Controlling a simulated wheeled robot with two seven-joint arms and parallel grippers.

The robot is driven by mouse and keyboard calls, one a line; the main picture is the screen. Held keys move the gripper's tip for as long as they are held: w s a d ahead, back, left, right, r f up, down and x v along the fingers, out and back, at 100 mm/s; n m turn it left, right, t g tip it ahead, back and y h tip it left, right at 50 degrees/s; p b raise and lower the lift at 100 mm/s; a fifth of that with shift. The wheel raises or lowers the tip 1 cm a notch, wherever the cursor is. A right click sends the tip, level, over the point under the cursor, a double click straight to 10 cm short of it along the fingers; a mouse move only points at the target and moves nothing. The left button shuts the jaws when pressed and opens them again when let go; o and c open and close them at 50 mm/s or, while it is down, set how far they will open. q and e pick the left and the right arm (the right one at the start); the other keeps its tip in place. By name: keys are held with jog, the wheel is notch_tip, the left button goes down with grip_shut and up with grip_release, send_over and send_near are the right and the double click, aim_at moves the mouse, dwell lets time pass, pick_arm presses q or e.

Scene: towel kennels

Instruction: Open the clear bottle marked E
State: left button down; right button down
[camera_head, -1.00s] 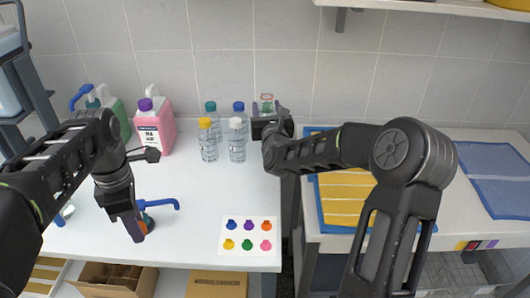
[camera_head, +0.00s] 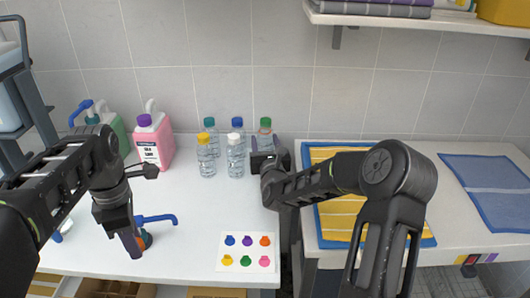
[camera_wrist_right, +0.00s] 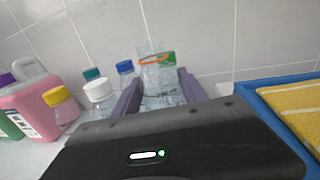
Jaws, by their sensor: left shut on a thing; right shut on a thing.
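Clear bottles stand at the back of the white table; their letters are too small to read. One clear bottle with a green cap (camera_head: 265,123) is at the back right. The others have yellow (camera_head: 204,139), white (camera_head: 234,138), teal (camera_head: 209,121) and blue (camera_head: 237,121) caps. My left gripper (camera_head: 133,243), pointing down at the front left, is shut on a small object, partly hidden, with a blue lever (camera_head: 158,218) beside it.
A pink jug (camera_head: 154,145) and a green jug (camera_head: 112,125) stand at the back left. A card with coloured spots (camera_head: 245,252) lies front right. Yellow and blue towels (camera_head: 337,185) lie on the right-hand counter. The table's middle is clear.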

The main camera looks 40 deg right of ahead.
jog(key=shift+f, duration=1.85)
jog(key=shift+f, duration=0.1)
jog(key=c, duration=0.6)
grip_release()
jog(key=b+v, duration=0.1)
jog(key=v, duration=1.1)
